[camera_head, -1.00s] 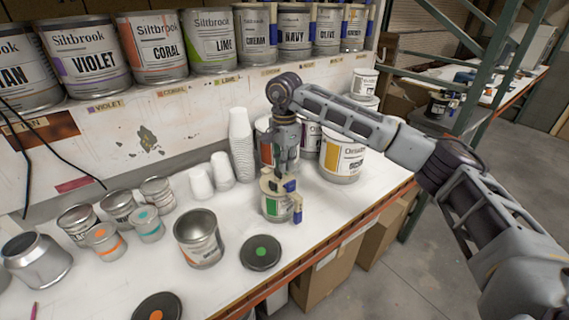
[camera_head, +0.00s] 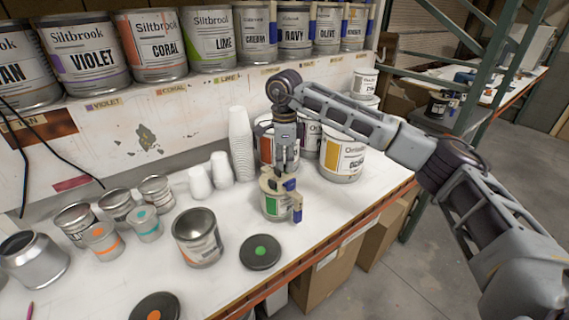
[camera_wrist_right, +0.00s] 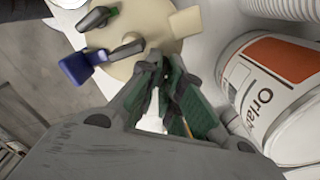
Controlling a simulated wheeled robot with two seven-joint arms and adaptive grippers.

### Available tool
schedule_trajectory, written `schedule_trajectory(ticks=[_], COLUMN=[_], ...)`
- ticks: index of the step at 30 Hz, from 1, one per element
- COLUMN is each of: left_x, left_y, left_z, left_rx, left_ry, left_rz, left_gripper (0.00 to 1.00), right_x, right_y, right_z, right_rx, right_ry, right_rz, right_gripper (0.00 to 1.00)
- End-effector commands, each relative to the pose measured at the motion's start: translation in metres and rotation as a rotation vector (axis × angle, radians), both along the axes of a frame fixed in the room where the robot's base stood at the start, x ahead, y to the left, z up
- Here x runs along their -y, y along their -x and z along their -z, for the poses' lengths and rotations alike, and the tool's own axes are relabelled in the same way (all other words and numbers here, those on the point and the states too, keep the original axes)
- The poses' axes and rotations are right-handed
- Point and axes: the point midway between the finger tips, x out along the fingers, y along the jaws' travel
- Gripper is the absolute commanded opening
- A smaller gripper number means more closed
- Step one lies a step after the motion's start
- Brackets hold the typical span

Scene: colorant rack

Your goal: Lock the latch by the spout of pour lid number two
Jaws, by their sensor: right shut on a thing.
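A beige pour lid (camera_head: 268,184) with blue latch parts sits on a small can with a green label (camera_head: 273,207), on the white bench. The lid also fills the top of the right wrist view (camera_wrist_right: 150,35), with a blue latch tab (camera_wrist_right: 76,67) at its left. My right gripper (camera_head: 285,172) points down at the lid from above. In the right wrist view its green-padded fingers (camera_wrist_right: 168,82) are close together at the lid's near edge. What lies between the fingertips is mostly hidden, and I cannot read a lid number. My left gripper is out of view.
A large can with an orange label (camera_wrist_right: 275,75) stands close beside my right gripper. White cup stacks (camera_head: 241,145), an open can (camera_head: 197,238) and a black lid with a green dot (camera_head: 260,252) are to the left. The bench's orange front edge (camera_head: 330,248) is close.

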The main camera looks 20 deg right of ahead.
Motion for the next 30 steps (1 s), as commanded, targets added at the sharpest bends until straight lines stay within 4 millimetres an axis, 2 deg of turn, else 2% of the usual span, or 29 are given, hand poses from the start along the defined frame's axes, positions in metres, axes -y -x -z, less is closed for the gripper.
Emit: schedule_trajectory(ticks=[17,23,30], left_x=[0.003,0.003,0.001], left_y=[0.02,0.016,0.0], left_z=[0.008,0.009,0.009], left_rx=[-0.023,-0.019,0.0], left_ry=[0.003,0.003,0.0], left_rz=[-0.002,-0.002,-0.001], left_gripper=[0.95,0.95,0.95], right_x=[-0.001,-0.001,-0.002], right_y=[0.002,0.002,0.002], right_z=[0.0,0.0,0.0], right_rx=[0.0,0.0,0.0], right_ry=[-0.001,-0.001,0.0], right_rz=[0.454,0.603,0.735], right_gripper=[0.0,0.0,0.0])
